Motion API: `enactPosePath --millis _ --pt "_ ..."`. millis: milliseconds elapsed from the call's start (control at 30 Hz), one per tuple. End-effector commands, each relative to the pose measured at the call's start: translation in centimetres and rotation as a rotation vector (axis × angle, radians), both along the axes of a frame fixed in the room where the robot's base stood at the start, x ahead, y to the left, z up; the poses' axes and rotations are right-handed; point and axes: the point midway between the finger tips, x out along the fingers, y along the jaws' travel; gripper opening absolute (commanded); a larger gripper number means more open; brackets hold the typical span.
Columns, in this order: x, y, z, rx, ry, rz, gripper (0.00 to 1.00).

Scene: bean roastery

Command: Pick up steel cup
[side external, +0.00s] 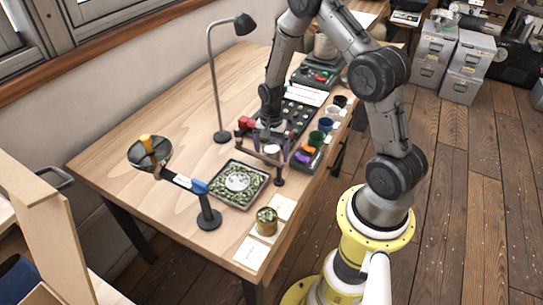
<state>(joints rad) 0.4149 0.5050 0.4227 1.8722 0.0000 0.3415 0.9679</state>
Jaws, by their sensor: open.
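My gripper (268,134) is over the middle of the wooden table, pointing down, just above a small rack or stand with dark red parts. The fingers are small and partly lost against the stand. A pale, shiny cup-like thing (272,151) shows just below the gripper; I cannot tell whether it is the steel cup or whether the fingers touch it. A brassy metal tin (267,221) with greenish contents stands at the table's front edge, apart from the gripper.
A square tray of green beans (240,184) lies left of the tin. A balance-like stand (209,219) holds a dark pan (150,153). A desk lamp (222,134) rises behind. Several small cups, including a blue one (325,124), line the right edge.

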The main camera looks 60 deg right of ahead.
Motion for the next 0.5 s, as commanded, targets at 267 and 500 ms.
enactPosePath --millis 267,500 --pt "0.01 0.01 0.05 0.0 0.0 0.0 0.75" --pt "0.01 0.01 0.06 0.0 0.0 0.0 0.32"
